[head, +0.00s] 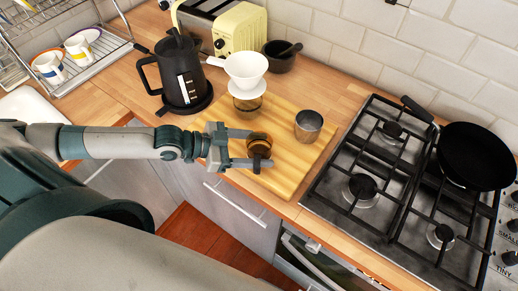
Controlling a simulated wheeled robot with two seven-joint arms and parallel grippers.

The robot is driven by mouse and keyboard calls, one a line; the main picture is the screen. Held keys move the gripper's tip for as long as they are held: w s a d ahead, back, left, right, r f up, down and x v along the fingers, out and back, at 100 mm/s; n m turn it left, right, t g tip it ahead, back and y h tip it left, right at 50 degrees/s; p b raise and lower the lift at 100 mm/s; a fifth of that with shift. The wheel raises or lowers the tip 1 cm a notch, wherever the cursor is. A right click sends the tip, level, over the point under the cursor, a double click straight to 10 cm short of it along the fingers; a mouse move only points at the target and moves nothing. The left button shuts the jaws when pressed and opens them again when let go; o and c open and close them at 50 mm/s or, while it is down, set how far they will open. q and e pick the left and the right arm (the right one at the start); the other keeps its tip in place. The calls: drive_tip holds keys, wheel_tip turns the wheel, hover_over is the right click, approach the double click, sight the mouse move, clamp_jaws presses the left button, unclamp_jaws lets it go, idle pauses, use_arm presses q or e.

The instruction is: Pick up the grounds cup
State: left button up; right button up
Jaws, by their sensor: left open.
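A small brown and dark round piece (260,141) stands on the wooden board (220,121), between the fingers of my left gripper (264,148). A steel cup (308,126) stands upright on the board to the right, apart from the gripper. I cannot tell for sure which of these two is the grounds cup. My left gripper is open, with one finger on the far side of the brown piece and one on the near side. Contact is not clear, and the fingers hide part of it. My right gripper is not in view.
A white dripper (246,69) sits over a glass vessel (247,105) behind the gripper. A black kettle (181,75), yellow toaster (240,28) and dark bowl (281,57) stand farther back. The gas hob (366,187) with a black pan (472,157) is at right.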

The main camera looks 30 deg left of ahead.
sight(271, 142)
use_arm(q)
drive_tip(key=shift+w+d+f, duration=0.1)
drive_tip(key=shift+w+d, duration=0.05)
drive_tip(key=shift+d, duration=0.05)
idle(0.4)
drive_tip(key=c, duration=0.8)
drive_tip(key=shift+o, duration=0.2)
wheel_tip(271, 142, up, 2)
drive_tip(key=shift+b, duration=0.5)
wheel_tip(271, 142, up, 2)
drive_tip(key=shift+r+b, duration=0.1)
drive_tip(key=shift+b, duration=0.3)
drive_tip(key=w+d+r+b, duration=0.2)
drive_tip(key=w+d+r, duration=0.2)
drive_tip(key=d+r, duration=0.3)
drive_tip(key=d, duration=0.3)
drive_tip(key=shift+w+d+b, duration=0.15)
drive_tip(key=shift+d+b, duration=0.2)
drive_tip(key=shift+d, duration=0.05)
drive_tip(key=shift+w, duration=0.1)
